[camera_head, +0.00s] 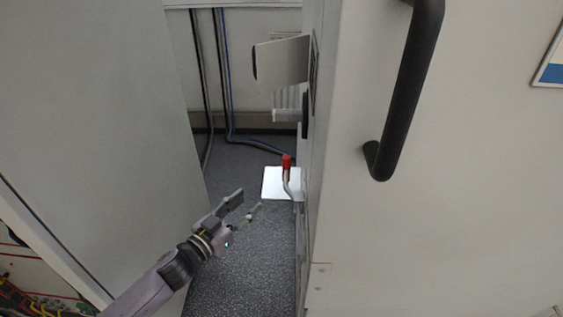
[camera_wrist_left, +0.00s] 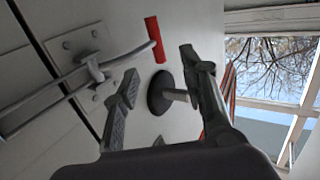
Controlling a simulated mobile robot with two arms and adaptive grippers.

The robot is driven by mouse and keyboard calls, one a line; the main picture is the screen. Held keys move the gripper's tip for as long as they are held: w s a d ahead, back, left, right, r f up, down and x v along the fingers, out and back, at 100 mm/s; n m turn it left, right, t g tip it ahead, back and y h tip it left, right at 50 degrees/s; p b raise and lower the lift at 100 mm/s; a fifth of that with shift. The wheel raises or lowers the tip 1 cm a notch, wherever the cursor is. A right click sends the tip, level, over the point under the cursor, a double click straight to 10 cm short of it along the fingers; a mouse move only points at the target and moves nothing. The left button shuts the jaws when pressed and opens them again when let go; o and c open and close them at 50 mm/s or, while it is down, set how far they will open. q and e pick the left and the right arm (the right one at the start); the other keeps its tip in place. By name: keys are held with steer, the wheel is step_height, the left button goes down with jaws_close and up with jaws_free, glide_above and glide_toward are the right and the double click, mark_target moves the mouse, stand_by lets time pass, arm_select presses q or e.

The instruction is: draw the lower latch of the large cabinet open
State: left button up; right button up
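The latch (camera_head: 287,166) has a red grip and a bent metal lever, on the narrow side face of the large cabinet (camera_head: 345,235). In the left wrist view its red grip (camera_wrist_left: 155,38) stands just beyond the fingertips, with the lever (camera_wrist_left: 70,80) running left past a bolted bracket plate (camera_wrist_left: 85,48). My left gripper (camera_head: 249,201) is open and empty, to the left of and below the latch in the head view. It also shows in the wrist view (camera_wrist_left: 158,64), with the red grip apart from both fingers. My right gripper is not in view.
A black round stop (camera_wrist_left: 160,93) shows between the fingers in the wrist view. A large grey panel (camera_head: 100,110) stands left of my arm. A black bar handle (camera_head: 405,95) is on the cabinet front. Grey floor (camera_head: 240,275) lies between, with cables (camera_head: 228,90) behind.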

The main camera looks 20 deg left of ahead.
mark_target(284, 165)
arm_select(q)
steer(key=r+x, duration=0.1)
steer(key=x, duration=0.4)
steer(key=r+x, duration=0.1)
steer(key=x, duration=0.5)
steer(key=d+r+p+x, duration=0.1)
steer(key=x, duration=0.5)
steer(key=shift+w, duration=0.1)
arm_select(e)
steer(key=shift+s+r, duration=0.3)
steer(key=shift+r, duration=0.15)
arm_select(q)
jaws_close()
